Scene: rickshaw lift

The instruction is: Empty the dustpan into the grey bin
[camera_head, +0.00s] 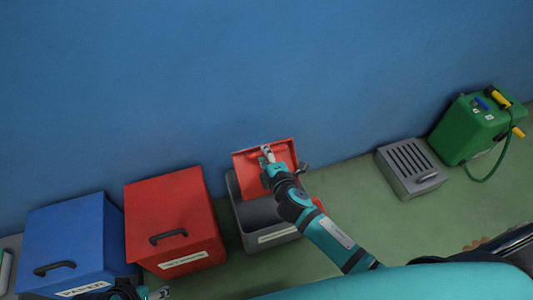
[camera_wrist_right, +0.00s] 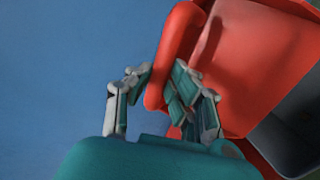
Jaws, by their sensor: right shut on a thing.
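The red dustpan (camera_head: 245,172) is over the back part of the open grey bin (camera_head: 236,208), in front of the blue wall. My right gripper (camera_head: 267,156) is shut on the dustpan's handle. In the right wrist view its fingers (camera_wrist_right: 162,80) are at the red handle, and the wide pan of the dustpan (camera_wrist_right: 255,60) spreads to the right. The grey bin (camera_wrist_right: 292,125) shows dark below the pan there. I cannot make out any debris in the pan or bin. My left gripper (camera_head: 142,293) is partly visible at the bottom edge, low at the left.
A closed red bin (camera_head: 170,215) stands left of the grey bin, and a blue bin labelled paper (camera_head: 65,240) stands further left. A slotted grey box (camera_head: 408,165) and a green canister with a hose (camera_head: 470,130) are at the right. Green floor is clear between.

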